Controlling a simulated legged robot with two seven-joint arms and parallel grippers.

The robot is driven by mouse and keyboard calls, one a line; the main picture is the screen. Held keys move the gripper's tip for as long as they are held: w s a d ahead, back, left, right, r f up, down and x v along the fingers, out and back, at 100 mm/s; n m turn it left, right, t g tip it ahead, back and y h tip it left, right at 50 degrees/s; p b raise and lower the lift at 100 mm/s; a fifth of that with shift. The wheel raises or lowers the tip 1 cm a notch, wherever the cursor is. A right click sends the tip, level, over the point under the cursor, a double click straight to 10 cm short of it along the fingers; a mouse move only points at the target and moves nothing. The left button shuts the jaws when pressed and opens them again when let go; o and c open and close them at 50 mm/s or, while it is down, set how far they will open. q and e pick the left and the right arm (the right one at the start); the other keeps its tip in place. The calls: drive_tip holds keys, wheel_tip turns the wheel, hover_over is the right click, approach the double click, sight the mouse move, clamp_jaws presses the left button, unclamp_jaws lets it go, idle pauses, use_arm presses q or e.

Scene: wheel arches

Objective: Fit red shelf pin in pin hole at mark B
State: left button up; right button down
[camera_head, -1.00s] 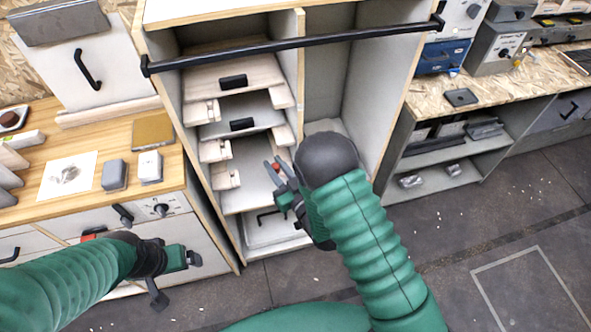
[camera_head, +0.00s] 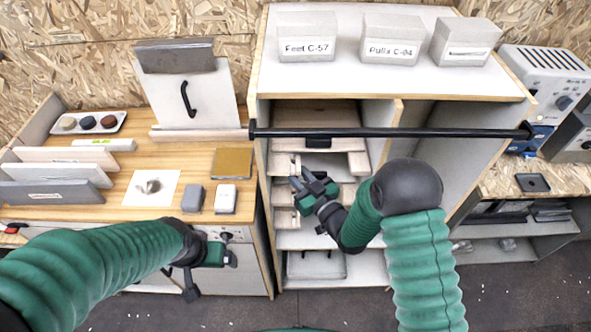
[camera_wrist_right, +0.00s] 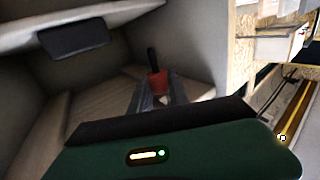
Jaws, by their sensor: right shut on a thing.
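The red shelf pin (camera_wrist_right: 158,82) shows in the right wrist view, with a dark tip pointing up. It is held between the grey fingers of my right gripper (camera_wrist_right: 160,92). In the head view my right gripper (camera_head: 303,182) is in front of the left bay of the cabinet (camera_head: 262,180), near its stepped wooden blocks. The pin cannot be made out there. I cannot make out mark B or its pin hole in either view. My left gripper (camera_head: 212,272) hangs in front of the workbench, away from the cabinet; its finger opening is unclear.
A black bar (camera_head: 400,132) runs across the cabinet front, above my right gripper. Labelled boxes (camera_head: 306,45) stand on the cabinet top. Pale wooden blocks (camera_head: 357,163) and drawers with black handles fill the left bay. The workbench (camera_head: 110,205) at left holds several objects.

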drive_tip(key=shift+w+a+f+b, duration=0.1)
drive_tip(key=shift+a+f+b, duration=0.2)
drive_tip(key=shift+f, duration=0.4)
drive_tip(key=shift+a+f+b, duration=0.1)
drive_tip(key=shift+f+b, duration=0.3)
drive_tip(key=shift+f, duration=0.25)
drive_tip(key=shift+d+f+b, duration=0.15)
drive_tip(key=shift+f+b, duration=0.2)
drive_tip(key=shift+f, duration=0.15)
drive_tip(key=shift+d+f+b, duration=0.15)
drive_tip(key=shift+f+b, duration=0.2)
drive_tip(key=shift+f, duration=0.15)
drive_tip(key=shift+a, duration=0.15)
drive_tip(key=shift+f, duration=0.1)
drive_tip(key=shift+f+b, duration=0.25)
drive_tip(key=shift+b, duration=0.3)
drive_tip(key=shift+f, duration=0.1)
drive_tip(key=shift+f+b, duration=0.25)
drive_tip(key=shift+b, duration=0.15)
